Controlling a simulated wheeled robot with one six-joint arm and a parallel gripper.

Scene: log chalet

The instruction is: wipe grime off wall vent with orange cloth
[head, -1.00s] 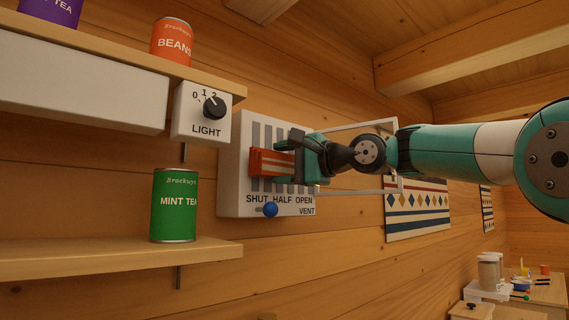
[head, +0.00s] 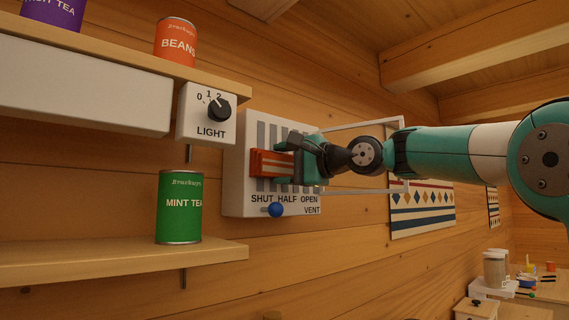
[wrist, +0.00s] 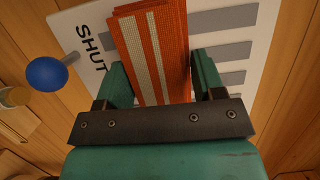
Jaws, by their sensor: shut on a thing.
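The wall vent (head: 235,165) is a white panel with grey slots, lettered SHUT, HALF, OPEN and VENT. It also shows in the wrist view (wrist: 262,45). A blue knob (head: 276,210) sits at its lower edge, below and between SHUT and HALF. The orange cloth (head: 268,163) is folded, with pale stripes, and lies against or just in front of the slots; I cannot tell contact. My gripper (head: 290,163) is shut on the cloth, with a finger on each side in the wrist view (wrist: 155,85). No grime shows; the cloth and gripper hide part of the slots.
A LIGHT dial box (head: 207,118) sits close to the vent's upper left. Shelves at left hold a green mint tea tin (head: 180,208) and an orange beans tin (head: 176,42). A patterned hanging (head: 422,212) is on the wall at right.

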